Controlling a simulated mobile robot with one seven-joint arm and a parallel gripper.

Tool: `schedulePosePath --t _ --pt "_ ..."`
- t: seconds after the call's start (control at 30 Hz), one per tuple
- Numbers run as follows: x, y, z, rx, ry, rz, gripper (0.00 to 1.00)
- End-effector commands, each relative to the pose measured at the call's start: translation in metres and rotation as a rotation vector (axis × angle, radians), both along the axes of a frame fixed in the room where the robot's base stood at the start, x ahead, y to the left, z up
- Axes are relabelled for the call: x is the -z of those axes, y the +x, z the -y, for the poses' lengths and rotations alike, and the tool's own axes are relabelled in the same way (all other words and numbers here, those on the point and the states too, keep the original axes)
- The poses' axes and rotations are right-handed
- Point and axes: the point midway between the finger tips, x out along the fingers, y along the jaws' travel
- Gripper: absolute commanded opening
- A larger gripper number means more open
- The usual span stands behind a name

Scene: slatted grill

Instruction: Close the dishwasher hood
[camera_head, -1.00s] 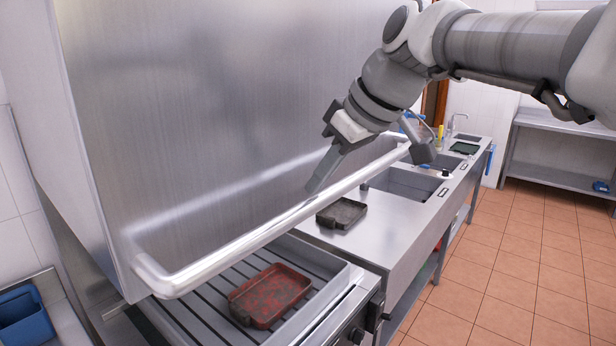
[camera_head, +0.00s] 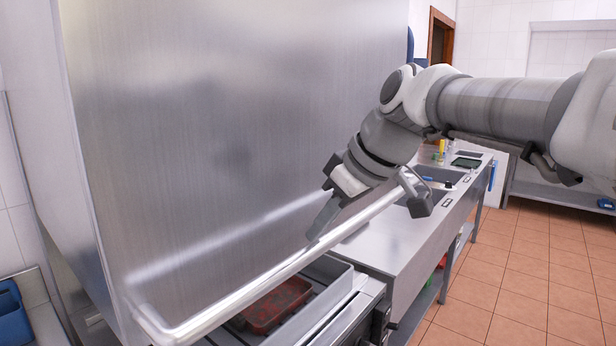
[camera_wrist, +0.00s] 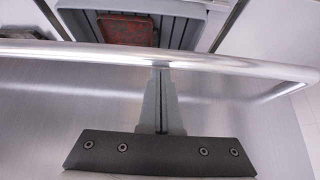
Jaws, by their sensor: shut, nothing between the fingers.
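The dishwasher hood (camera_head: 230,120) is a large brushed-steel box, raised above a slatted steel base (camera_head: 330,290). A long tubular handle (camera_head: 260,287) runs along its lower front edge. My gripper (camera_head: 316,232) is at the handle, its fingers pointing down. In the wrist view the closed fingers (camera_wrist: 161,75) reach the handle bar (camera_wrist: 90,50) near its middle, with nothing between them. They appear to touch the bar, but it is not gripped. The base lies beneath the hood, partly hidden by the handle.
A red-brown tray (camera_head: 275,305) lies on the slats under the hood. To the right, a steel counter (camera_head: 385,245) with sinks runs back. The tiled floor (camera_head: 520,280) on the right is clear. A blue bin (camera_head: 10,312) stands at the lower left.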

Motion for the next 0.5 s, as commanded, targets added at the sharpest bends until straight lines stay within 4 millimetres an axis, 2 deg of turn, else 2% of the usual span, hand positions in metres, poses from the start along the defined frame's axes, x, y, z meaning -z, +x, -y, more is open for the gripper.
schedulePosePath --t 0.03,0.5 --pt "0.029 -0.001 0.001 0.0 -0.004 -0.011 0.0" --pt "0.149 -0.001 0.001 -0.001 -0.004 -0.011 0.0"
